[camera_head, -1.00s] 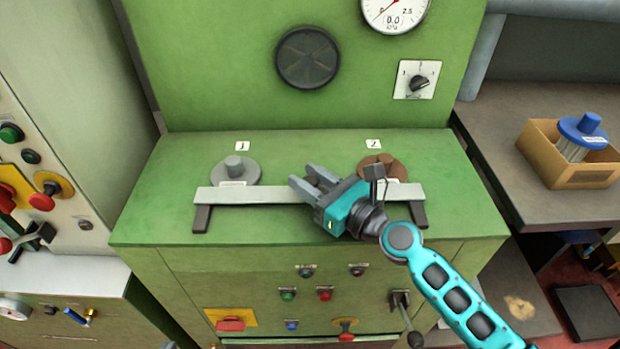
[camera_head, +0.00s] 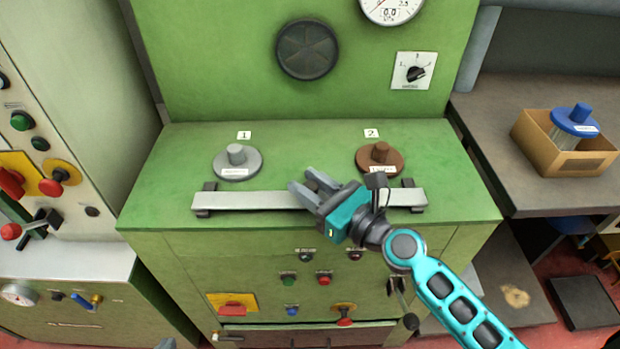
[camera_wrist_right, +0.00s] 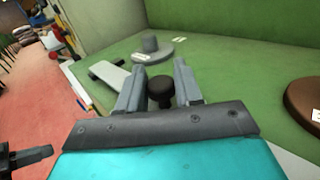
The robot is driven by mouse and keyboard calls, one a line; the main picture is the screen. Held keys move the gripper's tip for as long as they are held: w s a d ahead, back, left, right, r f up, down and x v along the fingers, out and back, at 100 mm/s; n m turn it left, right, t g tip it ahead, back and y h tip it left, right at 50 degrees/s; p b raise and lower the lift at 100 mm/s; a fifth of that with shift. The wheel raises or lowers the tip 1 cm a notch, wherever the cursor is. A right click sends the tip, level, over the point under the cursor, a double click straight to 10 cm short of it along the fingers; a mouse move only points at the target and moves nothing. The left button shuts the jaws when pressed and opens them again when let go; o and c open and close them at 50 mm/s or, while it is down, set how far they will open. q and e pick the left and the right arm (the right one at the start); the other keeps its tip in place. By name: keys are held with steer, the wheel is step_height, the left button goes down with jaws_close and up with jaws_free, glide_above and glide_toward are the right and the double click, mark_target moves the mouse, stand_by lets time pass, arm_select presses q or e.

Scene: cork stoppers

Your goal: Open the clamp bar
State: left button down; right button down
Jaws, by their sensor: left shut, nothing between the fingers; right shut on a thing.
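The clamp bar (camera_head: 255,201) is a long pale grey bar along the front of the green machine top, with a short dark arm at each end reaching back. It stands clear of the grey disc (camera_head: 236,164) at label 1 and the brown disc (camera_head: 381,160) at label 2. My right gripper (camera_head: 309,188) is shut on the bar's black knob (camera_wrist_right: 161,90), which shows between its fingers in the wrist view; the head view hides it. Only a grey tip of my left gripper (camera_head: 166,343) shows at the bottom edge; it is shut and empty, away from the bar.
A rear panel carries a round black vent (camera_head: 308,50), a gauge (camera_head: 391,8) and a rotary switch (camera_head: 414,71). Buttons and a lever (camera_head: 402,300) are on the machine front. A cardboard box (camera_head: 562,148) with a blue-topped item stands right. Behind the bar, the green top is mostly clear.

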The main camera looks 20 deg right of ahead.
steer(key=shift+w+d, duration=0.1)
arm_select(q)
steer(key=shift+w, duration=0.15)
arm_select(e)
steer(key=c, duration=0.9)
jaws_free()
arm_select(q)
steer(key=d+b, duration=0.1)
steer(key=b, duration=0.1)
steer(key=w+f+b, duration=0.1)
steer(key=d+f+b, duration=0.1)
steer(key=b, duration=0.1)
steer(key=shift+w+d+h+b, duration=0.25)
steer(key=shift+d+h+b, duration=0.05)
steer(key=shift+d+h, duration=0.1)
arm_select(e)
steer(key=v, duration=1.2)
steer(key=shift+s+d, duration=0.2)
steer(key=shift+s, duration=0.15)
arm_select(q)
steer(key=shift+a, duration=0.15)
